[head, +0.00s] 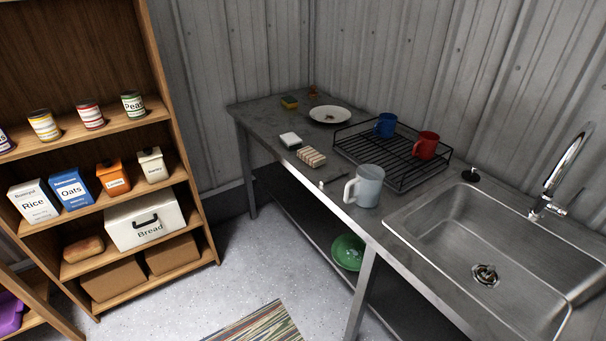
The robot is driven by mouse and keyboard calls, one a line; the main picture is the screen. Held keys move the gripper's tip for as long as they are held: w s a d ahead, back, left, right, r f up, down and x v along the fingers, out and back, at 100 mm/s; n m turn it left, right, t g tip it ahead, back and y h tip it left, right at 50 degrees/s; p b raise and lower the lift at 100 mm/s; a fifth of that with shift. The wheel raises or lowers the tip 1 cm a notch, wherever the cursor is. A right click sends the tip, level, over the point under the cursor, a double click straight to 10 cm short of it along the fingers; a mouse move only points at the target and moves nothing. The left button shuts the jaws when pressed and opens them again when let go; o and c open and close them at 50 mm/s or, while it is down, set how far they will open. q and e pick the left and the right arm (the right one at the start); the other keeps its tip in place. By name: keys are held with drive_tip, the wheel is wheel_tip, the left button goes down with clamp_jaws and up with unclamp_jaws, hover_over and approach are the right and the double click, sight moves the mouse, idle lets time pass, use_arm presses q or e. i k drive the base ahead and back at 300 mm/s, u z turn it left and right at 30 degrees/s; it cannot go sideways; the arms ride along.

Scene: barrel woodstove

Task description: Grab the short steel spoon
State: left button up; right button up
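A small, thin steel-coloured piece (330,182) lies on the metal counter (285,117) near its front edge, left of a pale mug (369,186). It looks like a spoon handle, but it is too small for me to be sure, and I cannot tell its length. Part of it may be hidden by the mug. Neither of my grippers shows in the head view.
A black dish rack (399,176) holds a blue mug (386,125) and a red mug (426,145). A sponge (290,141), a striped block (311,157) and a plate (329,115) lie nearby. A sink (450,235) is at right, a stocked shelf (190,180) at left. Floor between is mostly clear.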

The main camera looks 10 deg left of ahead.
sight(342, 170)
drive_tip(key=u, duration=1.55)
drive_tip(key=i, duration=0.85)
drive_tip(key=z, duration=2.55)
